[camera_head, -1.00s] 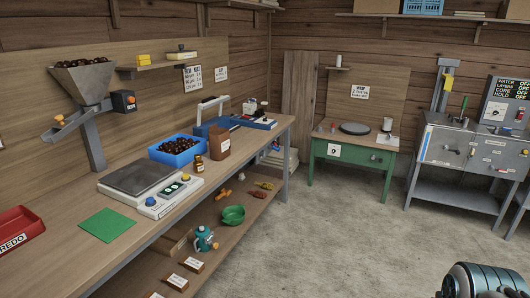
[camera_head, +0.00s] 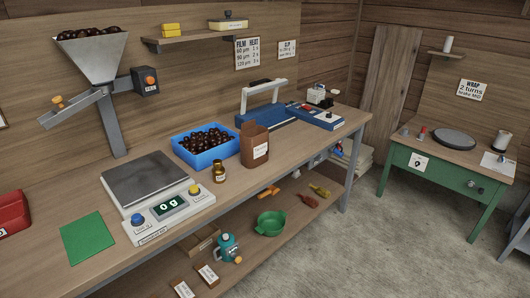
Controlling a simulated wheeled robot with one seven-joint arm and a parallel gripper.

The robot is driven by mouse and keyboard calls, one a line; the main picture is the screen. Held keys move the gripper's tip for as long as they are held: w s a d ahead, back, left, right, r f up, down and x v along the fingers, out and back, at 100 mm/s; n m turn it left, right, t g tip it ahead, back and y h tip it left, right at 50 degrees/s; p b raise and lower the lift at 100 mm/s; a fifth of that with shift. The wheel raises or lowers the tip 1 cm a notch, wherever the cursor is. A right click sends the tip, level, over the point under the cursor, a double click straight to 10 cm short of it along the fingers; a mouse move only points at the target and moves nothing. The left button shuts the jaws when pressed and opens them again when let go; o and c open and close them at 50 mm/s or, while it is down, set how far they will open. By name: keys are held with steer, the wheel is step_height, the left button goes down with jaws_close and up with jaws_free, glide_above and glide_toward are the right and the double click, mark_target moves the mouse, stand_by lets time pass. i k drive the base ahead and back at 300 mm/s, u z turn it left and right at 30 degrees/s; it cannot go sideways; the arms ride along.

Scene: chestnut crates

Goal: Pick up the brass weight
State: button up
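A small brass-coloured cylinder with a narrower top and a pale label, which looks like the brass weight (camera_head: 219,173), stands upright on the wooden bench (camera_head: 272,181). It is right of the scale (camera_head: 155,194), in front of the blue crate of chestnuts (camera_head: 187,155) and left of the brown paper bag (camera_head: 254,146). It stands apart from the scale. The scale's pan is empty and its display reads 0 g. My gripper is not in view.
A blue sealer (camera_head: 265,112) stands further back.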

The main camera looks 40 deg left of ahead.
mark_target(218, 171)
steer(key=u, duration=0.3)
steer(key=i, duration=1.6)
steer(key=u, duration=1.45)
steer(key=i, duration=0.8)
steer(key=u, duration=1.25)
steer(key=i, duration=0.45)
steer(key=u, duration=0.25)
